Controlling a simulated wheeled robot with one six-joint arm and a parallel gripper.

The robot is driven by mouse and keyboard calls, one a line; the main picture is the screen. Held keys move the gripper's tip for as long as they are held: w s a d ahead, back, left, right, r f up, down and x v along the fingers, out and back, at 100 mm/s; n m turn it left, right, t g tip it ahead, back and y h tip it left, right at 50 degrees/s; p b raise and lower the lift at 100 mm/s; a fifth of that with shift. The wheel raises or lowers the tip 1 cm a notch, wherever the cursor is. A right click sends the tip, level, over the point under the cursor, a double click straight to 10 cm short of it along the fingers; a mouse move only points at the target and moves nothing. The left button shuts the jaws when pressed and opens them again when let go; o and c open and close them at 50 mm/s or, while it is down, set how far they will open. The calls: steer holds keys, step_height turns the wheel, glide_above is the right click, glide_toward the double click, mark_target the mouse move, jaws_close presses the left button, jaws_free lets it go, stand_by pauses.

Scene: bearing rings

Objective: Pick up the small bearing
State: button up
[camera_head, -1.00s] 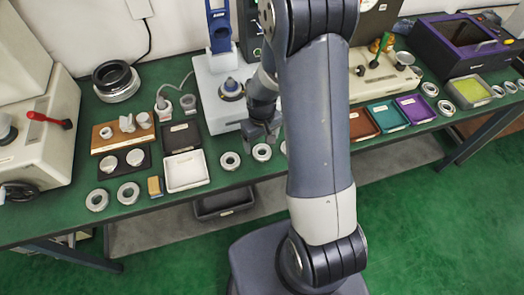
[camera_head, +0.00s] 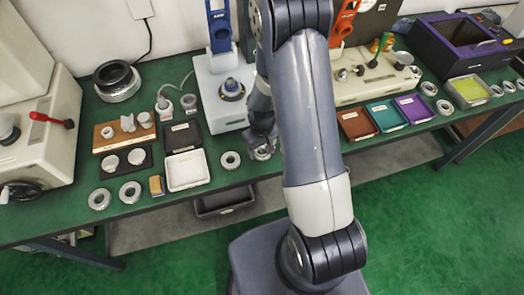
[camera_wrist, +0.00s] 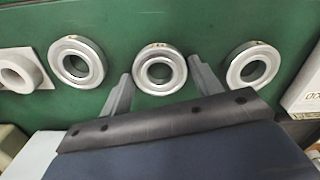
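Silver bearing rings lie flat in a row along the bench's front edge. In the wrist view, one ring (camera_wrist: 160,84) lies between the fingertips of my gripper (camera_wrist: 160,68). The fingers stand apart on either side of it, and I cannot tell whether they touch it. Similar rings lie to its left (camera_wrist: 76,62) and right (camera_wrist: 252,66). The three look close in size, so I cannot tell which is the small bearing. In the head view, my gripper (camera_head: 262,143) is low over a partly hidden ring (camera_head: 263,154), with another ring (camera_head: 230,160) to its left.
A white tray (camera_head: 187,171) and a small tan block (camera_head: 155,186) lie left of the rings. Behind my gripper stands a white machine with a blue column (camera_head: 218,28). Brown (camera_head: 358,124), teal (camera_head: 387,116) and purple (camera_head: 413,108) trays lie to the right.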

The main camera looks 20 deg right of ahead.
steer(key=c, duration=0.7)
steer(key=shift+c, duration=0.2)
steer(key=shift+r, duration=0.15)
